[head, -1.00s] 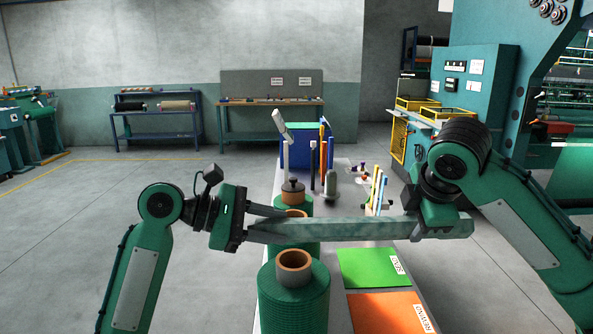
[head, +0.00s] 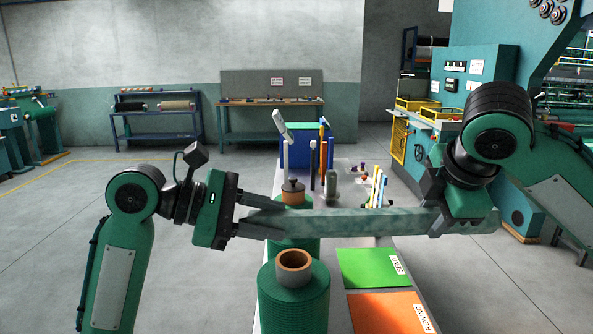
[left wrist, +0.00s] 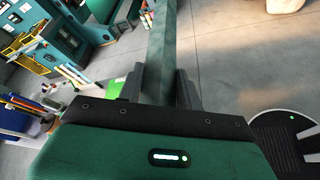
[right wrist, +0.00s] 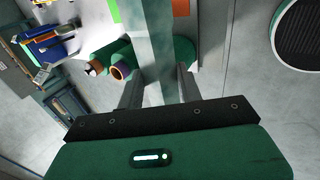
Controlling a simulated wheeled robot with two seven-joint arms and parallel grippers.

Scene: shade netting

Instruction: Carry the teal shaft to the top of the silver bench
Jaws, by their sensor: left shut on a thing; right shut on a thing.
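The teal shaft (head: 345,223) is a long mottled grey-green bar, held nearly level across the front of me. My left gripper (head: 262,218) is shut on its left part and my right gripper (head: 442,222) on its right part. The shaft also shows between the fingers in the left wrist view (left wrist: 160,50) and the right wrist view (right wrist: 156,50). The silver bench (head: 338,300) is the long grey-topped one in the middle. In the head view the shaft crosses in front of it; whether they touch is hard to tell, but the shaft appears raised above it.
Green netting rolls (head: 293,300) with brown cores stand along the bench's left side. A green sheet (head: 365,268) and an orange sheet (head: 385,312) lie on its right. Upright bars and small parts crowd its far end. A teal machine (head: 480,85) stands at right; floor at left is clear.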

